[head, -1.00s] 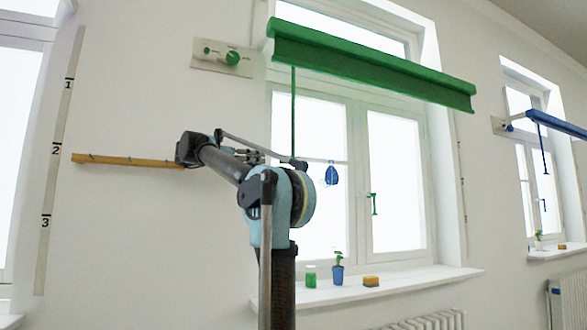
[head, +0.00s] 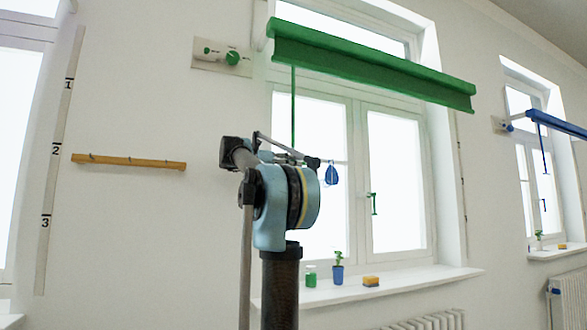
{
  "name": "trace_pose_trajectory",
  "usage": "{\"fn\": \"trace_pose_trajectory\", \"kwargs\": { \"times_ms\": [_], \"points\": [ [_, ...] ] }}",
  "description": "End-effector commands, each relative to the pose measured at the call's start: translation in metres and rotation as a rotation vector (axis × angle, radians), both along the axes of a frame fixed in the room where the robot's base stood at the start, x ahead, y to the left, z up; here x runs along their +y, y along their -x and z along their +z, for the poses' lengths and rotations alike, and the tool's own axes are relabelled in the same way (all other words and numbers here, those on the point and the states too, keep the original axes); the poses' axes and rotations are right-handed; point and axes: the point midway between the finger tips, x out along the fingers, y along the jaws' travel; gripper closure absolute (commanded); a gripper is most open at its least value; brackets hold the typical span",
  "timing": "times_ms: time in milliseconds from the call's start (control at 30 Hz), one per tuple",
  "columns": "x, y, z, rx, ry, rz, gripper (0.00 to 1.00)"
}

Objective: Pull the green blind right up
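The green blind (head: 370,66) shows as a long green box-like rail across the top of the middle window. No cloth shows below it. A thin green cord or rod (head: 293,105) hangs from near its left end, and its lower end is hidden behind my arm. A pale wall panel (head: 209,62) left of the blind carries a green knob (head: 233,58) and a smaller green part. My arm stands in front of the window's left side. A small dark part at its far end, seemingly my gripper (head: 313,162), is right of the cord. Its fingers cannot be made out.
A blue drop-shaped thing (head: 331,174) hangs before the left pane. A green window handle (head: 374,203) is on the right pane. The sill (head: 420,282) holds a green jar (head: 311,275), a blue plant pot (head: 338,274) and a yellow-brown block (head: 371,281). A wooden peg rail (head: 128,161) is left.

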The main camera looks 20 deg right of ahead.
Motion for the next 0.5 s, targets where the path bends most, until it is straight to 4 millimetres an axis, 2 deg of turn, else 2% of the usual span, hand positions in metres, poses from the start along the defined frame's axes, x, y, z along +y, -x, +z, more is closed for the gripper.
{"fn": "trace_pose_trajectory", "kwargs": {
  "times_ms": [200, 500],
  "points": [
    [-0.014, 0.0, 0.0, 0.0, 0.0, -0.001, 0.67],
    [-0.015, 0.0, 0.0, 0.0, 0.0, 0.0, 0.67]
  ]
}}
